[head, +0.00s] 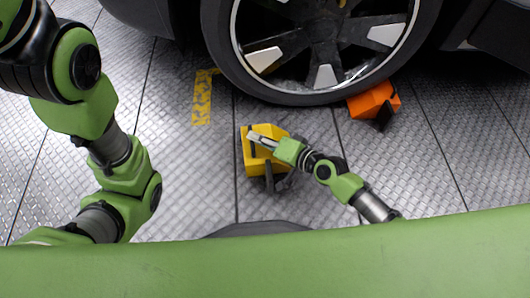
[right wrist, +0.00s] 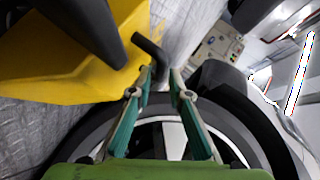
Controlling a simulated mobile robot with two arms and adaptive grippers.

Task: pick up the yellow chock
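The yellow chock (head: 248,158) sits on the metal floor in front of the wheel, with dark parts on its top and front side. My right gripper (head: 256,139) reaches over its top from the right. In the right wrist view the chock (right wrist: 45,65) fills the upper left, with a bent black bar (right wrist: 147,48) on it. The two fingers of my right gripper (right wrist: 163,73) are apart, and the bar's end lies by the gap between their tips. I cannot tell whether they touch it. My left arm shows at the left of the head view, but its gripper is out of view.
A car wheel (head: 325,50) stands behind the chock. An orange chock (head: 372,101) sits against the tyre at the right. A worn yellow marking (head: 202,98) is on the floor to the left. The floor between the yellow chock and my left arm is clear.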

